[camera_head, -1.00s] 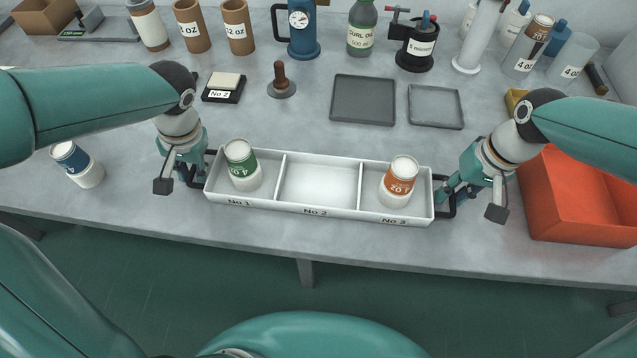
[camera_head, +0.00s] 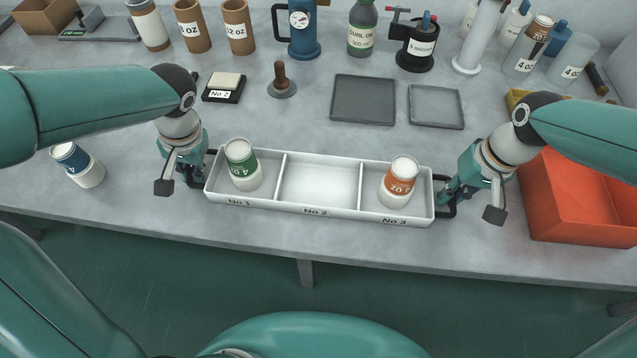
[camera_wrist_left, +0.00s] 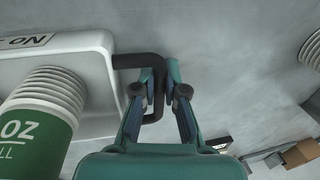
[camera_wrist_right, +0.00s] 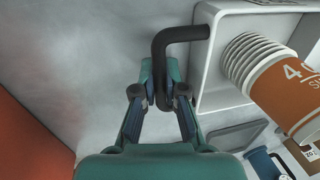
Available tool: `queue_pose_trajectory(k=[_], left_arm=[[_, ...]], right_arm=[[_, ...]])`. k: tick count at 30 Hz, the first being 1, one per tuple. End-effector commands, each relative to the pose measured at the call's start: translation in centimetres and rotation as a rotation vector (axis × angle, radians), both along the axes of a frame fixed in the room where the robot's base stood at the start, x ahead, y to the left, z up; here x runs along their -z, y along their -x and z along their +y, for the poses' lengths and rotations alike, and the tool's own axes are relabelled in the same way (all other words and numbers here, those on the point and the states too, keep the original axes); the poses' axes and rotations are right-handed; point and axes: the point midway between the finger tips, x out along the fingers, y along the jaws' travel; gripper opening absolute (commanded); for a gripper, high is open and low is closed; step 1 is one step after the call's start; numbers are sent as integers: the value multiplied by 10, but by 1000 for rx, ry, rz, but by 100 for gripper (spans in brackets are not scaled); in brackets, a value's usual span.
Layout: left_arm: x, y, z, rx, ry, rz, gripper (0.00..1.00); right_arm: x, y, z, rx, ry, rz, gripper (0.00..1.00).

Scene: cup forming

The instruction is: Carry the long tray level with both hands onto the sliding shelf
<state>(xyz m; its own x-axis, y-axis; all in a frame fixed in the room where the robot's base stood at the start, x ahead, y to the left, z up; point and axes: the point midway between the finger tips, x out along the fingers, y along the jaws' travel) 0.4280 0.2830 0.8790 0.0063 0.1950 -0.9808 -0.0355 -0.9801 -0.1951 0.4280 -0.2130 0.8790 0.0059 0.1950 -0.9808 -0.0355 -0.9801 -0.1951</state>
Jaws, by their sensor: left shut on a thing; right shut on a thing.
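The long white tray (camera_head: 318,187) lies level near the table's front edge, with three compartments marked No 1, No 2 and No 3. A stack of green-labelled cups (camera_head: 242,165) stands in No 1 and a stack of orange-labelled cups (camera_head: 399,182) in No 3; No 2 is empty. My left gripper (camera_head: 200,172) is shut on the tray's left black handle (camera_wrist_left: 152,68). My right gripper (camera_head: 448,196) is shut on the right black handle (camera_wrist_right: 165,55). I cannot tell whether the tray touches the table. I cannot make out a sliding shelf.
An orange-red bin (camera_head: 580,205) stands close beside my right gripper. A blue-labelled cup stack (camera_head: 78,165) stands at the left. A dark grey tray (camera_head: 363,100), a smaller grey tray (camera_head: 436,106) and a brown-handled stamp (camera_head: 282,82) lie behind the long tray. Bottles and tubes line the back.

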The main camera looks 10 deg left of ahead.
Motion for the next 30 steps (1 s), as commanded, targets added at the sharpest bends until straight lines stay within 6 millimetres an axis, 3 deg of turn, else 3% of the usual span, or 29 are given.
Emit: queue_pose_trajectory(k=[8,19,30], left_arm=[[-12,-1,0,0,0,-1,0],[-46,-1,0,1,0,-1,0],[-50,-1,0,1,0,-1,0]], right_arm=[[-12,0,0,1,0,-2,0],[-47,0,-1,1,0,-2,0],[-51,0,-1,1,0,-2,0]])
